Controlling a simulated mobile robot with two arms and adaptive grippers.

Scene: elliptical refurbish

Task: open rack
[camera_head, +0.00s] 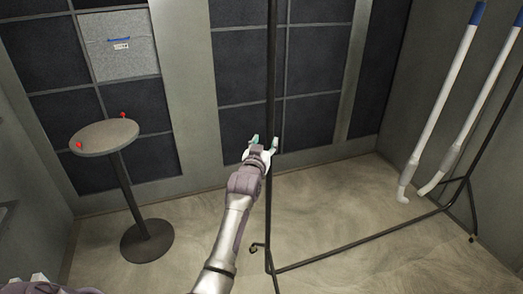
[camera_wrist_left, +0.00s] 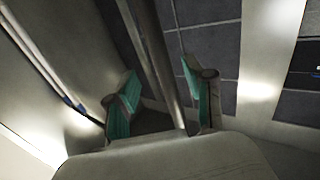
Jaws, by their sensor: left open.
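The rack is a dark metal frame. Its near upright pole (camera_head: 271,70) stands vertical in the middle of the head view, and a floor bar runs from its foot to the right. My left gripper (camera_head: 263,143) is open at about mid-height of this pole. In the left wrist view the rack's pole (camera_wrist_left: 160,65) runs between the two teal finger pads of my left gripper (camera_wrist_left: 160,100), with gaps on both sides. I cannot tell how deep the pole sits between the fingers. My right gripper is not in view.
A small round table (camera_head: 104,137) with two red knobs stands at the left. Two white poles (camera_head: 440,105) with blue tops hang or lean at the right, by the rack's far side. Dark panelled walls close off the back. The floor between table and rack is clear.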

